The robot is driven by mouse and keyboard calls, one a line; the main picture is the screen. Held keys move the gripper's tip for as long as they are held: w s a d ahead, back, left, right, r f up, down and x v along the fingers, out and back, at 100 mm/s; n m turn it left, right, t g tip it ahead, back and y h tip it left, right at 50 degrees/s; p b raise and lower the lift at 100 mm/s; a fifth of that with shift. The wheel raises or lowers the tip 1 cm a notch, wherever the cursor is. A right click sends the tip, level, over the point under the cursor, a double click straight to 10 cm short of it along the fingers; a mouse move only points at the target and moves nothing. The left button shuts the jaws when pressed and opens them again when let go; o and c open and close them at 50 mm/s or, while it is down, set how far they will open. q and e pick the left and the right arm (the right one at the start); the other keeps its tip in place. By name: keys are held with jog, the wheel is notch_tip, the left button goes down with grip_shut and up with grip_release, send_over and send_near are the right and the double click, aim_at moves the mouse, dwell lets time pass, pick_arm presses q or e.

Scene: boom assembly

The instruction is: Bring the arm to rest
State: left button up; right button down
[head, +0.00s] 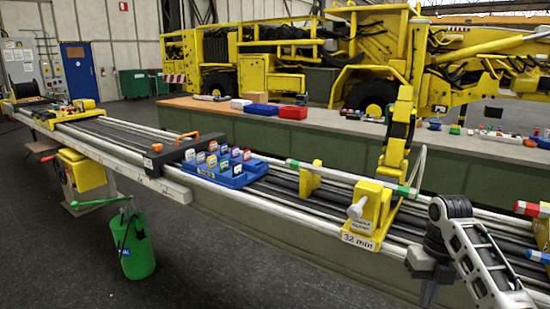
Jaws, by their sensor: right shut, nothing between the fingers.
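My right arm comes in from the lower right. Its black wrist (440,238) bends down over the right part of the long tube bench. My right gripper (428,294) points down, shut and empty, in front of the bench's near edge; its fingertips are small and dark. It is apart from the yellow clamp block (372,205) with the "32 mm" label, which stands to its left. My left gripper is not in view.
A grey tube with green ends (335,173) runs through yellow supports. A blue tray (232,178) with labelled bins sits on the bench. A yellow upright arm (401,125) stands behind the clamp. A green bucket (133,246) is at left. The left foreground floor is clear.

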jog(key=s+a+f, duration=0.1)
jog(key=s+f, duration=0.5)
jog(key=w+d+r+m+t+h, duration=0.1)
jog(key=w+d+r+m+t, duration=0.1)
jog(key=w+m+t, duration=0.4)
jog(key=w+d+r+m+t+h, duration=0.1)
jog(key=w+r+m+t, duration=0.1)
jog(key=w+m, duration=0.7)
jog(key=w+r+m+t, duration=0.3)
jog(key=r+m+t, duration=0.2)
jog(key=r+m, duration=0.25)
jog(key=w+r+m+t, duration=0.4)
jog(key=r+m+t, duration=0.15)
jog(key=m, duration=0.35)
jog(key=s+a+f+g+y, duration=0.1)
jog(key=s+a+f+g, duration=0.1)
jog(key=s+a+f, duration=0.6)
jog(key=s+a+f+g+y, duration=0.2)
jog(key=s+a+f, duration=0.1)
jog(key=s+f, duration=0.85)
jog(key=s+a+f+g, duration=0.1)
jog(key=s+a+f, duration=0.2)
jog(key=s, duration=0.6)
jog(key=s+a+f+m+g+y, duration=0.1)
jog(key=s+a+f, duration=0.3)
jog(key=s, duration=0.6)
notch_tip(320, 180, down, 2)
jog(key=shift+s+a+f+g, duration=0.1)
jog(key=shift+s+a+g, duration=0.15)
jog(key=shift+g, duration=0.5)
